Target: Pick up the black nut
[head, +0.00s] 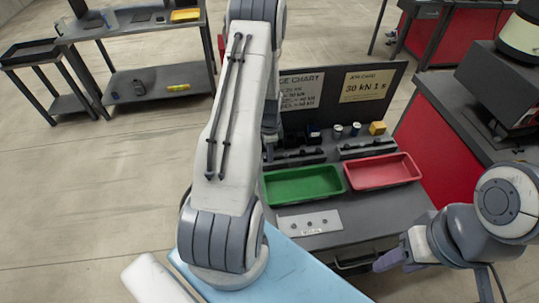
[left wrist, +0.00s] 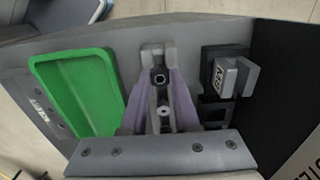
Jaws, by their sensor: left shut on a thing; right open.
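The black nut (left wrist: 160,78) shows as a small dark ring in the left wrist view. My left gripper (left wrist: 160,68) is shut on it, with one finger on each side. In the head view my left arm hides most of this gripper, which is behind the forearm beside the green bin (head: 300,185). My right gripper (head: 392,261) is open and empty at the lower right, apart from the bench items.
A red bin (head: 383,172) stands right of the green bin. A pale plate (head: 309,222) with small dark spots lies in front. Dark holders (head: 366,148), small canisters, a yellow block (head: 377,128) and an upright chart board (head: 340,98) stand behind.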

